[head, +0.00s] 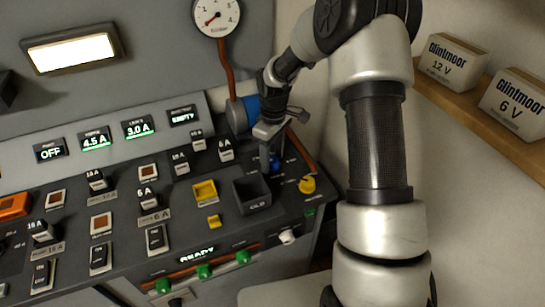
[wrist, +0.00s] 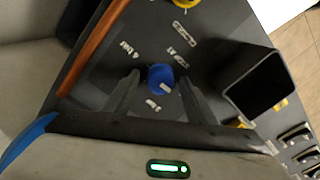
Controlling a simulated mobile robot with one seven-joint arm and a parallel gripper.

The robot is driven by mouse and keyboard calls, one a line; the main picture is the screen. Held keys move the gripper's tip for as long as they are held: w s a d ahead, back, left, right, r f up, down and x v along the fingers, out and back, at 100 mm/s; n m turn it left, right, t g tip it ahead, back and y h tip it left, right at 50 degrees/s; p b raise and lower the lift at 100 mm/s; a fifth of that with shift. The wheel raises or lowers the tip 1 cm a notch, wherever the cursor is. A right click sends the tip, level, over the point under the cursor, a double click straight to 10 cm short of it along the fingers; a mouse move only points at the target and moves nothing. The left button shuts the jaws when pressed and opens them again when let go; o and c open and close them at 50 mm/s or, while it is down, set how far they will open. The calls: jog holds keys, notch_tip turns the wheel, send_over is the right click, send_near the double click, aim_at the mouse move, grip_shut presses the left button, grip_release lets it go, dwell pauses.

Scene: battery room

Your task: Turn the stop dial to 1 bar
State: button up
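A round blue dial (wrist: 158,74) with a white mark near its lower right edge sits on the dark panel. In the head view the blue dial (head: 275,163) is partly hidden under my gripper (head: 270,148). In the wrist view my gripper (wrist: 159,82) is open, pointing down at the panel, with one finger on each side of the blue dial. A gap shows between each finger and the dial; I cannot tell how deep the fingertips reach.
A black open box (head: 251,195) stands beside the blue dial. A yellow knob (head: 307,185) is to the right, and an orange-brown rail (wrist: 94,48) runs along the panel edge. A gauge (head: 216,15) with a red needle hangs above. Switches fill the panel's left.

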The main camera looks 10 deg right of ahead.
aim_at(273, 158)
notch_tip(273, 158, up, 17)
jog(key=p, duration=0.1)
jog(key=shift+w+d+r, duration=0.15)
jog(key=shift+d+r, duration=0.05)
dwell(0.4)
jog(key=s+r+m+t+h+p, duration=0.1)
jog(key=s+r+m+t+p, duration=0.25)
jog(key=s+r, duration=1.05)
jog(key=s+r+m+t+p, duration=0.1)
jog(key=s+r+m+p, duration=0.1)
jog(key=s, duration=0.4)
jog(key=s+r+m+t+p, duration=0.1)
jog(key=s+r+m+p, duration=0.1)
jog(key=s, duration=0.5)
jog(key=shift+s+d+m+y, duration=0.15)
jog(key=shift+d+m+y, duration=0.15)
jog(key=shift+m, duration=0.55)
jog(key=shift+r, duration=0.1)
